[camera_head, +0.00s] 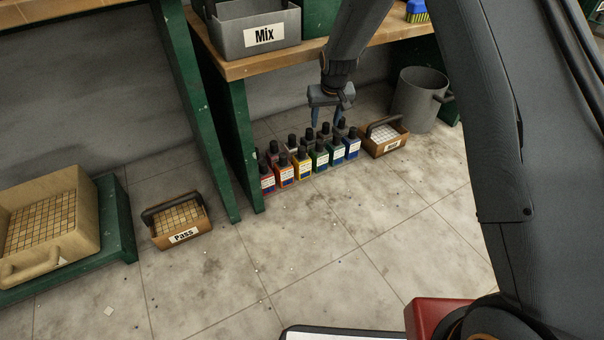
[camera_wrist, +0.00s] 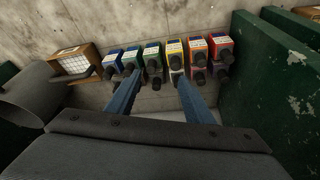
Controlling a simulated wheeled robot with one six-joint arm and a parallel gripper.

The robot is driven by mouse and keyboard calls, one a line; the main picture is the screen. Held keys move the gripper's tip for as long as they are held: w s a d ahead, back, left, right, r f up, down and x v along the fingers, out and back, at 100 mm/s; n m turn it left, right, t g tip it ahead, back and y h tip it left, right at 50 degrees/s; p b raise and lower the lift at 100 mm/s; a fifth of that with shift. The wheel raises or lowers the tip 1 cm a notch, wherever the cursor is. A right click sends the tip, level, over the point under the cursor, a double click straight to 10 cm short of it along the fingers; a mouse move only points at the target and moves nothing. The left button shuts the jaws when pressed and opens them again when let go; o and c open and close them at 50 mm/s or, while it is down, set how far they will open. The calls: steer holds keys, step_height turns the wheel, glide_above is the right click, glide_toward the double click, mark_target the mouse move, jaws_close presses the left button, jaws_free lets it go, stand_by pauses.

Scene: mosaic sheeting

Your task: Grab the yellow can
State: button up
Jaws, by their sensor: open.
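The yellow can (camera_head: 302,170) looks like a small square bottle with a white label and a dark cap. It stands in the front row on the floor, between an orange one and a green one. It shows in the wrist view (camera_wrist: 175,47) at upper centre, beyond the right fingertip. My gripper (camera_head: 327,119) is open and empty, pointing down above the back part of the rows, to the right of the yellow can in the head view. In the wrist view its two blue fingers (camera_wrist: 158,83) are spread. Whether they touch any bottle cannot be told.
Red (camera_head: 267,182), orange (camera_head: 285,175), green (camera_head: 320,160) and blue (camera_head: 352,150) bottles stand close by, with a partly hidden back row. A labelled wooden box (camera_head: 386,150) and grey bin (camera_head: 414,102) stand right. A green bench leg (camera_head: 240,140) is left. Floor in front is free.

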mark_target(302, 148)
steer(key=shift+n+t, duration=0.3)
steer(key=shift+n, duration=0.1)
steer(key=w+a+f+b, duration=0.2)
steer(key=f, duration=0.3)
steer(key=w+a+f+b, duration=0.2)
steer(key=w+a+f, duration=0.1)
steer(key=f, duration=0.3)
steer(key=w+a+f+b, duration=0.2)
steer(key=w+a+f, duration=0.1)
steer(key=f, duration=0.3)
steer(key=shift+b, duration=0.4)
steer(key=b+x, duration=0.2)
steer(key=x, duration=0.1)
steer(key=s+b+x, duration=0.1)
steer(key=b+x, duration=0.1)
steer(key=shift+w+f, duration=0.15)
steer(key=shift+f, duration=0.3)
steer(key=shift+r, duration=0.15)
jaws_close()
